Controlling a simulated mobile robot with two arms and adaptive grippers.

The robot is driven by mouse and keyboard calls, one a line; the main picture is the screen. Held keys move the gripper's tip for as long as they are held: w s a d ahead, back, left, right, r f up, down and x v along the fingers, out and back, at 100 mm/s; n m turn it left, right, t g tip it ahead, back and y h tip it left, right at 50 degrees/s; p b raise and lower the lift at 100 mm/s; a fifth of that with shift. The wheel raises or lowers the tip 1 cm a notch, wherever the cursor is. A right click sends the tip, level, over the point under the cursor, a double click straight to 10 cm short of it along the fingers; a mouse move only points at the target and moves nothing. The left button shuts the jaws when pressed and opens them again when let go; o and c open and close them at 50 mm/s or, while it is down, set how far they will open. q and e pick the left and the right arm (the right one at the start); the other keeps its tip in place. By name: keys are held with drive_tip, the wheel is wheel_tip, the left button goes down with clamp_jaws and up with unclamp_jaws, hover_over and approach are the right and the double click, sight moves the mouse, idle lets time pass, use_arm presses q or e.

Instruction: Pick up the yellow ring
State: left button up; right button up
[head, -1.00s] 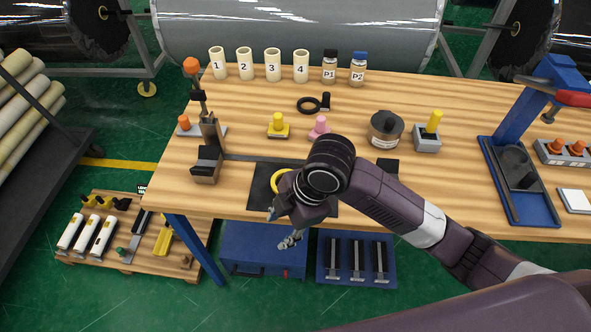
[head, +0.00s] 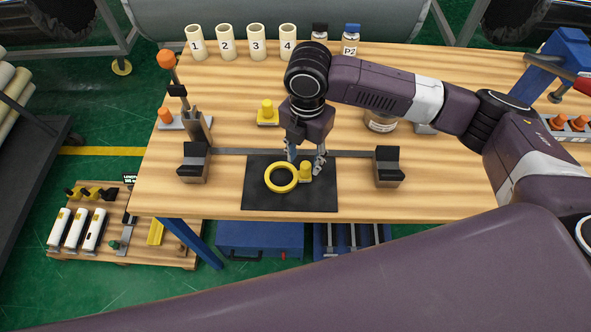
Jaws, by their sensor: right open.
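The yellow ring (head: 269,185) lies flat on the black mat (head: 320,200) near the front of the wooden table. A small yellow knob-shaped piece (head: 305,172) touches or nearly touches its right side. My right gripper (head: 306,166) points down just above the mat, its fingers open around or close over the yellow piece, to the right of the ring's opening. Whether a finger touches it cannot be told. My left gripper is not in view.
Two dark blocks, left (head: 193,163) and right (head: 388,167), flank the mat along a grey rail. A yellow knob (head: 267,112), numbered cups (head: 226,43) and an orange-topped post (head: 167,58) stand behind. Bare table lies right of the right block.

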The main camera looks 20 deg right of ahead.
sight(305, 165)
wheel_tip(305, 165, down, 4)
drive_tip(key=shift+d+r+p, duration=0.15)
drive_tip(key=shift+r+p, duration=0.05)
drive_tip(key=shift+p, duration=0.25)
drive_tip(key=shift+f, duration=0.15)
drive_tip(key=c, duration=0.9)
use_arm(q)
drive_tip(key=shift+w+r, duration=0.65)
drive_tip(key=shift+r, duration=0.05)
use_arm(e)
clamp_jaws()
